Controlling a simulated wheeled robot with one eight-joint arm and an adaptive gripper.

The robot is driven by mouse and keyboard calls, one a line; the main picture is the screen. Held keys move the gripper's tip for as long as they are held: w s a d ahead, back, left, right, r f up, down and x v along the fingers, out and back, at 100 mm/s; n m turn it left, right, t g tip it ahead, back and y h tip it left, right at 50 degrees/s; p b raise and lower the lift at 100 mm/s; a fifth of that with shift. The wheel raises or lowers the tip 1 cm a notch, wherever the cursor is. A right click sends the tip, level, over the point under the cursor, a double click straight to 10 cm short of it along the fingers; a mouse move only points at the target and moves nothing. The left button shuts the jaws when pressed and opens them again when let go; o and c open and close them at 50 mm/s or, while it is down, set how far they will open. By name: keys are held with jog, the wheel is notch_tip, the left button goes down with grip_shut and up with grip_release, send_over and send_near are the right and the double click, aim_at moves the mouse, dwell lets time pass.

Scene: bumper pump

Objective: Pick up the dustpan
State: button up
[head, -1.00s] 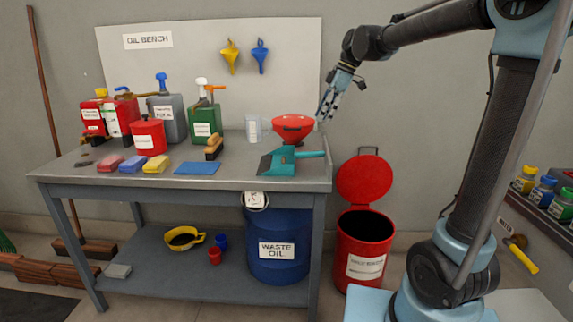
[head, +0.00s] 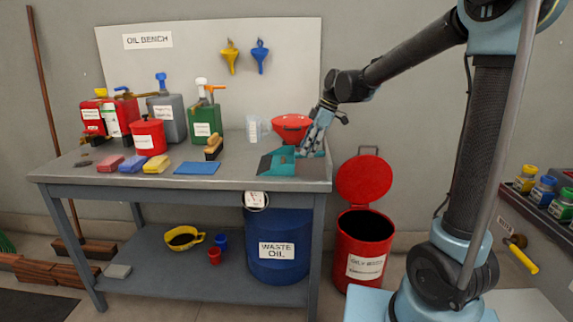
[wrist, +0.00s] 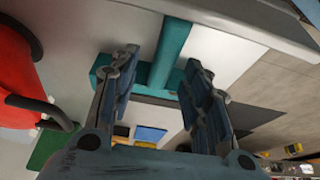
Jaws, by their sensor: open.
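The teal dustpan (head: 280,163) lies on the grey bench top near its front right corner, with its handle toward the right. My gripper (head: 303,150) is over the handle end, tilted down, and partly hides it. In the wrist view, the open fingers of my gripper (wrist: 162,66) stand on either side of the teal handle (wrist: 174,50) of the dustpan. The handle runs up between them. I cannot tell whether either finger touches it.
A red funnel (head: 291,124) stands just behind the dustpan, close to my gripper, beside a clear measuring jug (head: 253,128). An open red bin (head: 364,243) stands right of the bench.

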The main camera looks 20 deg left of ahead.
jog(key=shift+x, duration=1.65)
grip_shut()
notch_tip(320, 180, up, 18)
